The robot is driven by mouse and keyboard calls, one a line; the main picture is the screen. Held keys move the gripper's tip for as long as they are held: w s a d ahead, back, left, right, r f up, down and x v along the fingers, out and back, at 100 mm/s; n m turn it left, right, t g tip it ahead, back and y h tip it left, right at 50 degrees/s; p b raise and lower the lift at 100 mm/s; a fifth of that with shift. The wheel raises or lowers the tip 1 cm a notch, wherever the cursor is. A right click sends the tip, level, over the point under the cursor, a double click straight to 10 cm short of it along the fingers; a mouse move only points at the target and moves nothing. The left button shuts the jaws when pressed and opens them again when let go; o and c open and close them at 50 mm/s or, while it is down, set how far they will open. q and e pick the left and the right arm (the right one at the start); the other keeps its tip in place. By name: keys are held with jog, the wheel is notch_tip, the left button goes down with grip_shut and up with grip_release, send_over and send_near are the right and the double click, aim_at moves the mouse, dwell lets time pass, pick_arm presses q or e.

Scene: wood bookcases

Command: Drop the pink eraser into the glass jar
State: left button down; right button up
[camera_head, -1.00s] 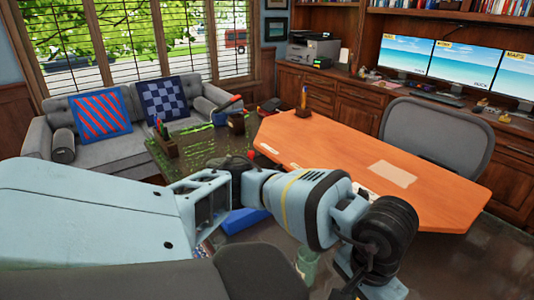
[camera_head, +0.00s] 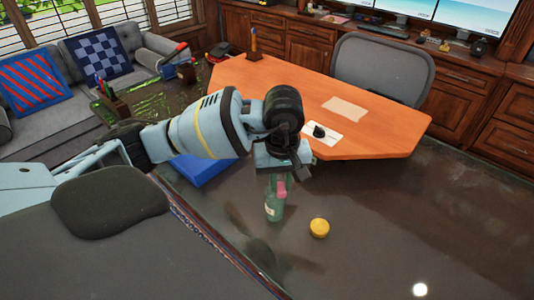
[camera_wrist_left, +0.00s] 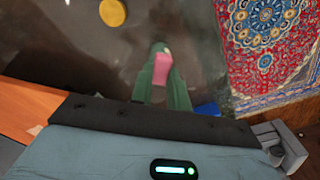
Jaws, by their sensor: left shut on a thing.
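The pink eraser (camera_head: 282,188) is held between the fingertips of my left gripper (camera_head: 279,182), which points down over the counter. The eraser also shows in the left wrist view (camera_wrist_left: 161,67), between two greenish finger-like strips. The greenish glass jar (camera_head: 272,208), with a pale label, stands upright on the dark counter directly under the gripper. In the head view the eraser overlaps the jar's upper part. I cannot tell whether it is above the mouth, in front of it or partly inside. My right gripper is not in view.
A round yellow lid-like thing (camera_head: 319,228) lies on the dark counter (camera_head: 370,215), right of the jar. A blue box (camera_head: 205,172) is behind and left of it. An orange desk top (camera_head: 395,135) lies beyond. The counter's right side is largely clear.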

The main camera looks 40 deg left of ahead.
aim_at(275, 204)
pick_arm(q)
jog(key=w+a+n, duration=0.1)
jog(key=n, duration=0.1)
jog(key=w+a+r+n+p, duration=0.1)
jog(key=a+n, duration=0.1)
jog(key=n, duration=0.1)
jog(key=w+a+n, duration=0.1)
jog(key=a+n, duration=0.1)
jog(key=shift+w+r+n+p, duration=0.25)
jog(key=shift+n+p, duration=0.05)
jog(key=shift+f+b, duration=0.3)
jog(key=shift+f, duration=0.55)
jog(key=shift+f+b, duration=0.9)
jog(key=shift+f, duration=1.4)
jog(key=c, duration=1.4)
grip_release()
jog(key=shift+c, duration=0.2)
jog(key=shift+o, duration=0.8)
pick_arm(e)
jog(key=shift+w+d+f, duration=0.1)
pick_arm(q)
jog(key=shift+r, duration=0.1)
